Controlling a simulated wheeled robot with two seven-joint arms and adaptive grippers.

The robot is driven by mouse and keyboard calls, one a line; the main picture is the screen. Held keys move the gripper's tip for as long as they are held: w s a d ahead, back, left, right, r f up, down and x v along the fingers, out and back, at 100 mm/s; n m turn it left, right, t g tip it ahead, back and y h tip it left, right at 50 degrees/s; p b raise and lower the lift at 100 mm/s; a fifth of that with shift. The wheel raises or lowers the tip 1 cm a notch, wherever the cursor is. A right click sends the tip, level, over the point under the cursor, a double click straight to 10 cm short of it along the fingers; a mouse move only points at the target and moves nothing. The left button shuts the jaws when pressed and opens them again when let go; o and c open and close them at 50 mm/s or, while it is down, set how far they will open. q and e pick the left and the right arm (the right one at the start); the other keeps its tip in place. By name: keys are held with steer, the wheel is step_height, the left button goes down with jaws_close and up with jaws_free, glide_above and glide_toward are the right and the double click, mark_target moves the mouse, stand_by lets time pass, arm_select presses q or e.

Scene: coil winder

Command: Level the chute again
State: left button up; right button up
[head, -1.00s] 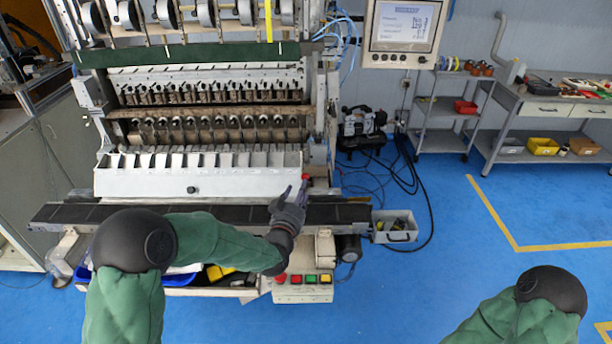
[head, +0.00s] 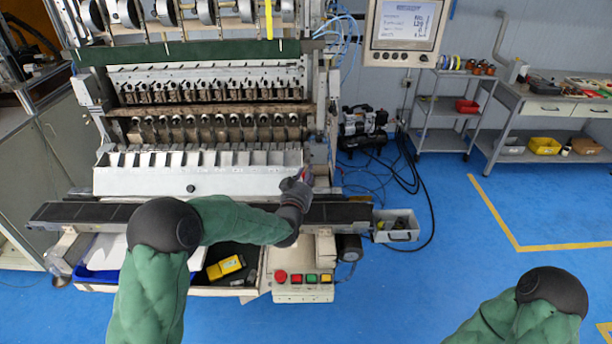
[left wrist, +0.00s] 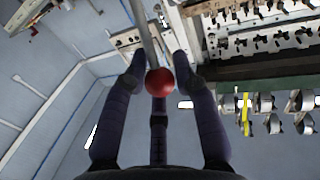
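The chute (head: 195,184) is a long pale metal trough with a row of dividers, across the front of the winder above the dark belt. Its tilt is hard to judge from here. A red ball knob (left wrist: 160,82) on a metal rod shows in the left wrist view; in the head view the red knob (head: 306,174) is at the chute's right end. My left gripper (left wrist: 160,75) has its dark fingers against both sides of the knob, with another finger below it. In the head view, the left gripper (head: 296,187) partly hides the knob. My right gripper is out of view.
The dark belt (head: 110,213) runs below the chute. A button box (head: 302,283) and a blue tray (head: 95,288) lie below my left forearm. A grey bin (head: 397,228) stands right of the belt. A screen (head: 405,25) hangs above. Blue floor is open at right.

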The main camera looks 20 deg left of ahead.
arm_select(q)
jaws_close()
steer(key=shift+w+a+r+g+p, duration=0.1)
steer(key=shift+w+r+g+p, duration=0.2)
steer(key=shift+p, duration=0.3)
steer(key=w+a+n+g+p, duration=0.1)
steer(key=w+a+g+p, duration=0.1)
steer(key=w+p, duration=0.4)
steer(key=shift+w+f+g, duration=0.15)
steer(key=shift+w+g, duration=0.15)
steer(key=shift+g, duration=0.5)
